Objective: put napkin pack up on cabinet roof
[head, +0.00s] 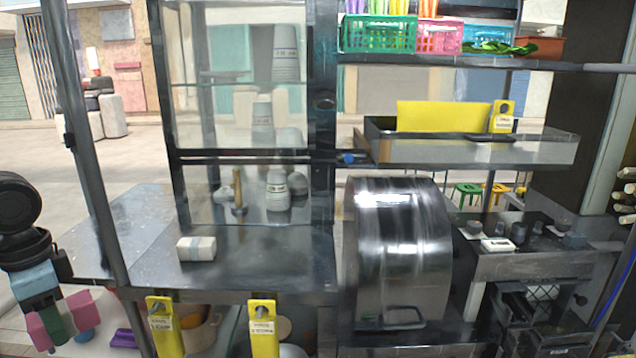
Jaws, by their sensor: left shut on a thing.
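A small white pack with a grey band, which looks like the napkin pack (197,248), lies flat on the dark metal counter (255,270) in front of the glass cabinet (173,120). The cabinet's roof is above the top edge of the picture. My left gripper (58,325) is at the lower left, pointing down, left of the counter and well apart from the white pack. Its pink fingers are shut on a dark green thing that I cannot identify. My right gripper is not in view.
A post (88,150) stands between my left gripper and the counter. Cups stand inside the cabinet. A shiny metal drum (400,250) stands to the right, below a tray (470,150). Coloured baskets (376,35) stand on a shelf. The counter around the white pack is clear.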

